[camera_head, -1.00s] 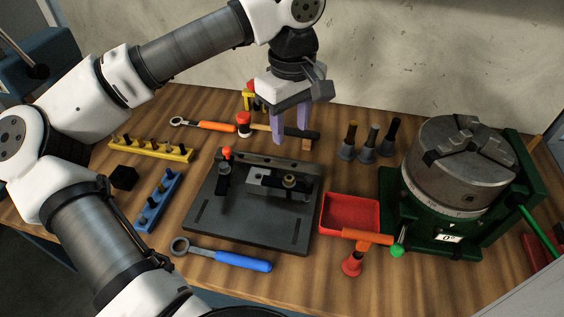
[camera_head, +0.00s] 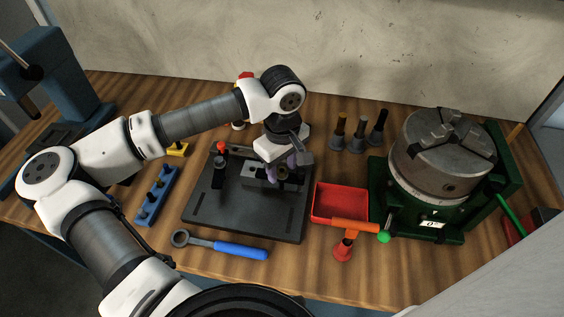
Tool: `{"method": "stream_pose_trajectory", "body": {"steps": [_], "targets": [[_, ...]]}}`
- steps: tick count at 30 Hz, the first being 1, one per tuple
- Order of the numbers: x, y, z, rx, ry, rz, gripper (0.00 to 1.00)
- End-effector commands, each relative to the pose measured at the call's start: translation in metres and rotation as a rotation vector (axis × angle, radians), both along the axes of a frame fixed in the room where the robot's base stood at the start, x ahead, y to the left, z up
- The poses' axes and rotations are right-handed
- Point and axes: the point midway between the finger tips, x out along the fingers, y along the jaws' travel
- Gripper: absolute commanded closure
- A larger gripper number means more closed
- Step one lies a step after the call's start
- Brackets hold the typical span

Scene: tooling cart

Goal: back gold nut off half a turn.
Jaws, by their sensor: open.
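The gold nut (camera_head: 282,173) sits on the clamp on the dark fixture plate (camera_head: 235,217), partly hidden by my gripper. My gripper (camera_head: 284,174) points down at the nut, with its purple fingers low around or just beside it. The jaws are open. I cannot tell from this view whether the fingers touch the nut. The clamp's grey strap (camera_head: 256,171) shows to the left of the fingers.
A red-knobbed clamp (camera_head: 220,165) stands on the plate's left. A blue-handled wrench (camera_head: 225,247) lies in front. A red tray (camera_head: 340,202), an orange-handled tool (camera_head: 354,228) and a green-based chuck (camera_head: 441,160) are at right.

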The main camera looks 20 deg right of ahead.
Motion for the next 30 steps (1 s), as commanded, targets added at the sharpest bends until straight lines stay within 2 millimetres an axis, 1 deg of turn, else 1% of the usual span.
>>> {"method": "stream_pose_trajectory", "body": {"steps": [6, 16, 23, 30], "targets": [[0.0001, 0.0, -0.0005, 0.0, 0.0, 0.0, 0.57], [0.0002, 0.0001, -0.0001, 0.0, 0.0, 0.0, 1.0], [0.0005, 0.0001, -0.0014, 0.0, -0.002, 0.015, 1.0], [0.0009, 0.0, -0.0055, 0.0, -0.004, 0.113, 1.0]]}}
